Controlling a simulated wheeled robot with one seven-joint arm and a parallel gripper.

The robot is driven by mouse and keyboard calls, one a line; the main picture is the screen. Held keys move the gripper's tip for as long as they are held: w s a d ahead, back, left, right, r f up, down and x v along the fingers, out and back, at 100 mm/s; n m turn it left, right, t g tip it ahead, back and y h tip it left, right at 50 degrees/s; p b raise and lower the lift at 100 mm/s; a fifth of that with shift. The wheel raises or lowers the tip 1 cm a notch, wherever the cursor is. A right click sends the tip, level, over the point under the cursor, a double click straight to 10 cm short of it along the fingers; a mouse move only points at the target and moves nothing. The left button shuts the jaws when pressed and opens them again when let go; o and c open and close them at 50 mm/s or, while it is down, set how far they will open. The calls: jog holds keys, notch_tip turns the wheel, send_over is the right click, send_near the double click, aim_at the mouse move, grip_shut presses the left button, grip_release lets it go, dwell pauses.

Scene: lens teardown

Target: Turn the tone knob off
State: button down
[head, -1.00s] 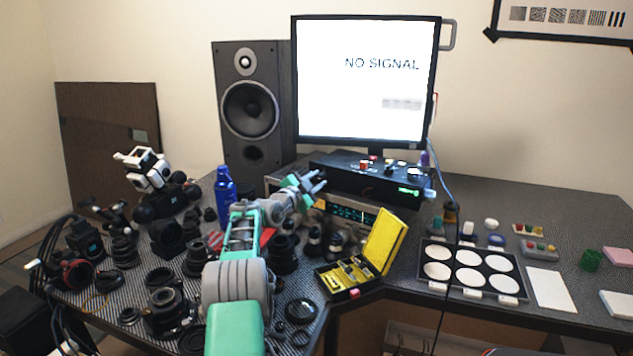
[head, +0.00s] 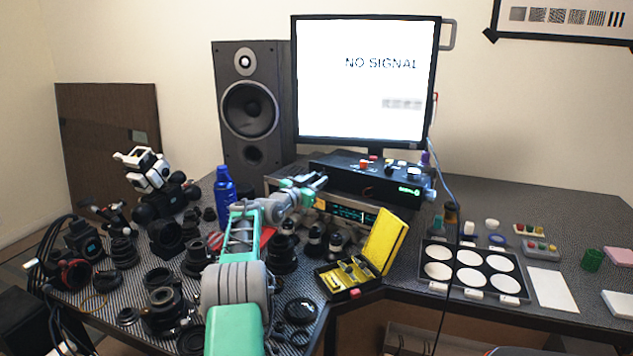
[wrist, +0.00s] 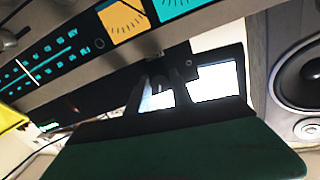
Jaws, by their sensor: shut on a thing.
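The receiver with a lit teal dial (head: 345,212) stands under the black box, below the monitor. Its front panel crosses the upper part of the wrist view, with a lit dial scale (wrist: 50,60), a yellow meter (wrist: 122,18) and a teal meter (wrist: 172,8). My gripper (head: 322,181) is at the upper left of the receiver's front in the head view. In the wrist view its dark fingers (wrist: 162,80) are close together at the panel's edge. They are shut on a small knob, apparently the tone knob, which the fingers hide; its label and setting cannot be read.
A black box (head: 345,174) with several controls sits on the receiver. The speaker (head: 250,125) and blue bottle (head: 224,188) stand to the left. Lenses crowd the desk beneath my arm. An open yellow case (head: 382,240) lies in front of the receiver.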

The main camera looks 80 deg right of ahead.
jog(key=n+p, duration=0.1)
jog(key=n, duration=0.3)
jog(key=shift+n, duration=0.4)
dwell(0.4)
jog(key=c, duration=1.1)
grip_release()
jog(key=shift+a, duration=0.1)
jog(key=v, duration=0.7)
jog(key=shift+w+a+b, duration=0.1)
jog(key=shift+a+b, duration=0.2)
jog(key=shift+w, duration=0.1)
